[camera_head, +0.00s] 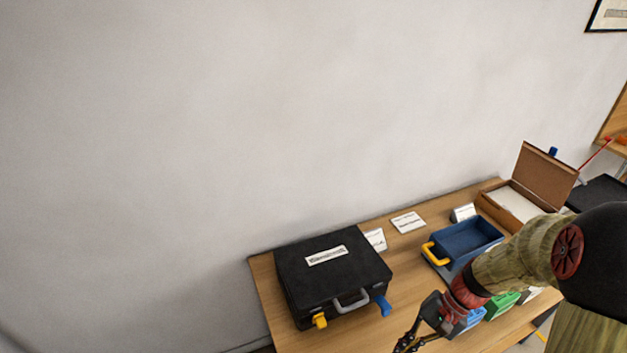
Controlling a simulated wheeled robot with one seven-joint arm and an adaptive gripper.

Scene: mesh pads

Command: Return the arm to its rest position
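My arm reaches in from the right edge and slants down to the left over the front of the table. My gripper (404,344) is at the bottom of the view, low and near the table's front edge, to the right of the black case. Its dark fingers are small and partly cut by the frame, so I cannot tell whether they are open or shut. I see nothing clearly held in it.
A closed black case (300,283) with yellow and blue latches stands on the wooden table (408,262). A blue bin (462,238) with a yellow handle, an open cardboard box (546,180) and small cards (408,222) stand behind my arm. Blue and green items (500,306) lie close beside it.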

